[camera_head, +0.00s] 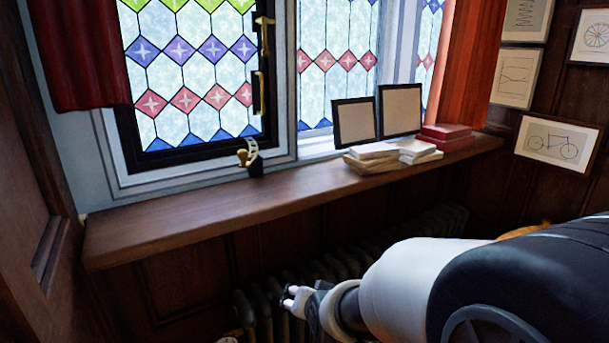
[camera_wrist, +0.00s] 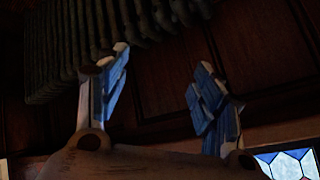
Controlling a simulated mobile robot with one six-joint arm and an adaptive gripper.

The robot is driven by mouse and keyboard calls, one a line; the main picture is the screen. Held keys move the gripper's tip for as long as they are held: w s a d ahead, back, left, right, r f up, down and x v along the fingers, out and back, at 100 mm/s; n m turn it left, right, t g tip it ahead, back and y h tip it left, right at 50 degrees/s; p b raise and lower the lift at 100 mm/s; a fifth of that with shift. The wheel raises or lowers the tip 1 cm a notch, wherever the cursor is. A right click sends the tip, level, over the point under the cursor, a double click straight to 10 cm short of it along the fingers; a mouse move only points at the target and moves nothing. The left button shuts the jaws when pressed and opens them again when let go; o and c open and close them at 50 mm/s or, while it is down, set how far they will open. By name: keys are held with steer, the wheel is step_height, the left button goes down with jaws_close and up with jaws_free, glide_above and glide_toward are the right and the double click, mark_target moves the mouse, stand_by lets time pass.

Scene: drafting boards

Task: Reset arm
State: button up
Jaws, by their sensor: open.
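My gripper (camera_head: 290,297) is at the lower middle of the head view, at the end of my white and dark arm, in front of the radiator and below the window sill. In the wrist view its two fingers (camera_wrist: 160,98) stand well apart with blue-lit inner faces. Nothing is between them. The gripper is open and empty. The arm reaches in from the lower right and hides part of the radiator and wall.
A dark ribbed radiator (camera_head: 345,262) stands under the wooden sill (camera_head: 210,205). The sill holds stacked books (camera_head: 375,157), two frames (camera_head: 400,109) and a red box (camera_head: 446,134) at its right. Its left part is clear. A stained-glass window (camera_head: 190,75) is above.

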steer(key=s+d+r+n+g, duration=0.1)
steer(key=s+d, duration=0.3)
steer(key=s, duration=0.5)
steer(key=s+d+r+n+g+h, duration=0.1)
steer(key=s+d+r, duration=0.3)
steer(key=s, duration=0.6)
steer(key=s+d+r+n+g+h, duration=0.1)
steer(key=s+d, duration=0.4)
steer(key=s, duration=0.5)
step_height(320, 180, up, 2)
steer(key=shift+s+d+r+g, duration=0.15)
steer(key=shift+d+g, duration=0.25)
steer(key=shift+g, duration=0.4)
